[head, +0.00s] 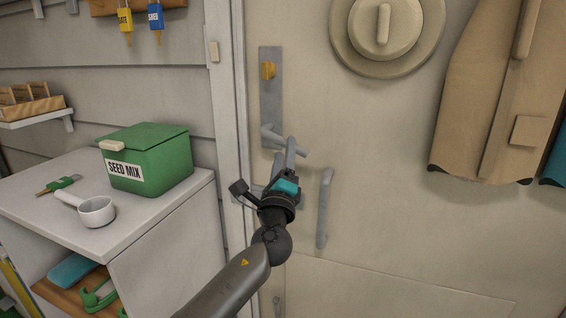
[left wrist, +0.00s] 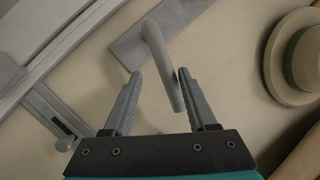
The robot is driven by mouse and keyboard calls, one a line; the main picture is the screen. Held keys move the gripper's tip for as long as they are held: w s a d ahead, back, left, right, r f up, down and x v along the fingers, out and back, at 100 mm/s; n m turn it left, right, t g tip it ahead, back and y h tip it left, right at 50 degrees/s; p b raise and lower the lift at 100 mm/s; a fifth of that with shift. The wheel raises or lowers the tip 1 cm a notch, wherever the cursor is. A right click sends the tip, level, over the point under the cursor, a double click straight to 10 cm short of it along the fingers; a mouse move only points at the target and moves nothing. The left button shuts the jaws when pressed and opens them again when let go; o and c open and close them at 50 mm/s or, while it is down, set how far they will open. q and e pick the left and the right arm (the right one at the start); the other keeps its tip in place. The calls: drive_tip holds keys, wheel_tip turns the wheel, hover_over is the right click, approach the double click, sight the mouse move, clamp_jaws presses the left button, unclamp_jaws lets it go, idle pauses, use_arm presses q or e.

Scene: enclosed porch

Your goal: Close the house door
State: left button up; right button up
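The house door (head: 400,200) is a wide beige panel. Its left edge lies along the white frame (head: 228,120); I cannot tell whether it is fully shut. A grey lever handle (head: 290,142) sticks out from a metal plate (head: 270,105) with a yellow knob above. My left gripper (head: 283,160) is at the lever. In the left wrist view the gripper (left wrist: 159,77) is open, and the lever handle (left wrist: 162,65) reaches between its fingertips, nearer the right finger. Contact is unclear. My right gripper is not in view.
A vertical pull handle (head: 324,208) sits right of my gripper. A hat (head: 388,30) and a tan coat (head: 500,90) hang on the door. At left, a white cabinet (head: 150,222) holds a green seed box (head: 160,160) and a scoop (head: 96,211).

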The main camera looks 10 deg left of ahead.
use_arm(q)
drive_tip(key=p+v, duration=0.1)
drive_tip(key=v, duration=1.4)
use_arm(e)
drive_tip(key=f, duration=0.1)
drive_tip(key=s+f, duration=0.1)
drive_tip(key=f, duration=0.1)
use_arm(q)
drive_tip(key=shift+s, duration=0.1)
